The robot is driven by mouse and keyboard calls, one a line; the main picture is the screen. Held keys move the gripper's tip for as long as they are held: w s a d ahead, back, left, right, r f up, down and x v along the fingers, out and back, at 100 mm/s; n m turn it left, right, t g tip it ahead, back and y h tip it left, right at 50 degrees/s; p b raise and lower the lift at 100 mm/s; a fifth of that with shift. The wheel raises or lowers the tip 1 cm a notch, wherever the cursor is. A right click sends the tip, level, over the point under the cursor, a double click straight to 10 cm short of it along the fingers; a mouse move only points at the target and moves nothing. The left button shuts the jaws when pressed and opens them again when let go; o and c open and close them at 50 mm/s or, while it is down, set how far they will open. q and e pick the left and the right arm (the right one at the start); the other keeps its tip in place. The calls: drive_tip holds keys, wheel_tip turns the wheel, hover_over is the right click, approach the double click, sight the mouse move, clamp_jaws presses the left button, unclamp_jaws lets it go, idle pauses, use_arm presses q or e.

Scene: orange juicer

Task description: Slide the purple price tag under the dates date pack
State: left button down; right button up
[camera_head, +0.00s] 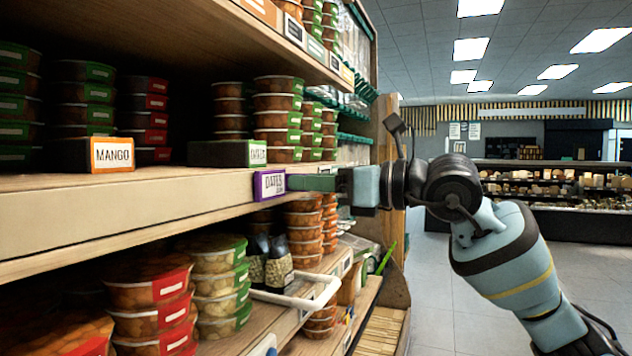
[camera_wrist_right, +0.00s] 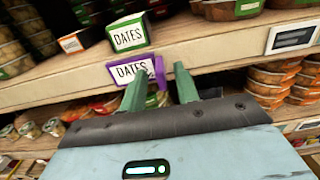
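The purple price tag (camera_head: 270,184), lettered DATES, is at the front edge of the middle shelf; it also shows in the right wrist view (camera_wrist_right: 128,71). My right gripper (camera_head: 292,183) reaches it from the right. In the right wrist view its two green fingers (camera_wrist_right: 162,70) are spread apart. One fingertip overlaps the tag's right part, and the tag's purple side shows between the fingers. Contact cannot be told. A green-edged block lettered DATES (camera_wrist_right: 128,35) stands on the shelf just above the tag. Packs with green labels (camera_head: 278,120) are stacked behind. My left gripper is not seen.
An orange-edged MANGO block (camera_head: 112,155) stands farther left on the shelf. A grey-edged tag (camera_wrist_right: 293,38) is to the right. Open floor (camera_head: 450,290) lies right.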

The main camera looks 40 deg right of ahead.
drive_tip(key=shift+s, duration=0.1)
drive_tip(key=b+v, duration=0.4)
drive_tip(key=v, duration=0.3)
drive_tip(key=shift+s+d+b, duration=0.15)
drive_tip(key=shift+s+b, duration=0.1)
drive_tip(key=shift+b, duration=0.15)
idle(0.4)
